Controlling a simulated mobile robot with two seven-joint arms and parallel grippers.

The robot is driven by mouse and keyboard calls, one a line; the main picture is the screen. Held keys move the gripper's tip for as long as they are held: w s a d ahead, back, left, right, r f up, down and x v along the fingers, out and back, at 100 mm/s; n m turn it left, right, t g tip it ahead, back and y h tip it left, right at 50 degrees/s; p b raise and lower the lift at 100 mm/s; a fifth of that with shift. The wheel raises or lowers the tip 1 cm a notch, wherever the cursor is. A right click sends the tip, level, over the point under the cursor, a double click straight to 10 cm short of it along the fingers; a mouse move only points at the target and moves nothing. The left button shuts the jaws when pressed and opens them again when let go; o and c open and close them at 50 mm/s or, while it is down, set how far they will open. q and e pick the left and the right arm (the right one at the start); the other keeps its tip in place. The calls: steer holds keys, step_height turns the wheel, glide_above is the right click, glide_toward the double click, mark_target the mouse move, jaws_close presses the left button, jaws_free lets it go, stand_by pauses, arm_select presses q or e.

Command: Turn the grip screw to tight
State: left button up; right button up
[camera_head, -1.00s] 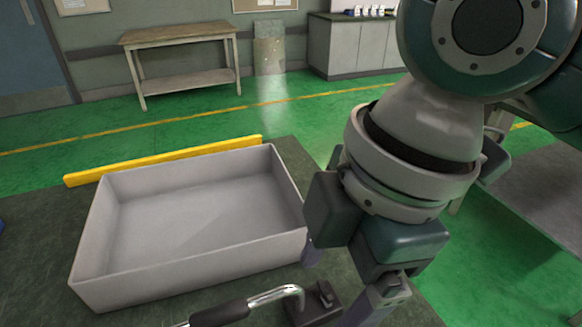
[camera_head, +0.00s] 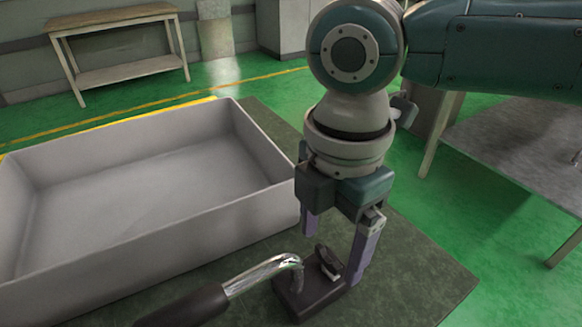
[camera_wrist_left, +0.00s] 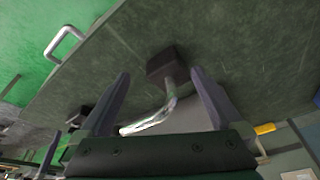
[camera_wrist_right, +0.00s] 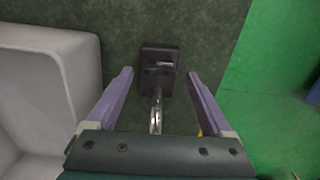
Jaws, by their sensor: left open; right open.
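The grip screw (camera_head: 328,261) is a small dark winged knob on a dark block (camera_head: 297,303) that stands on the green table top. In the right wrist view, the grip screw (camera_wrist_right: 158,66) lies between the fingers of my right gripper (camera_wrist_right: 160,73). My right gripper (camera_head: 332,262) points down over the block, open, with a finger to either side of the screw; I cannot tell if they touch it. A bent chrome rod (camera_head: 262,272) with a black handle (camera_head: 188,306) runs from the block. My left gripper (camera_wrist_left: 160,74) is open and shows only in its own wrist view.
A large grey tray (camera_head: 150,255) stands on the table to the left of the block. Bare green table top (camera_head: 415,265) lies to the right, out to the table edge. A grey table (camera_head: 520,140) stands farther right, and a wooden bench (camera_head: 120,72) at the back.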

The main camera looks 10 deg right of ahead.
steer(key=shift+f, duration=0.75)
jaws_close()
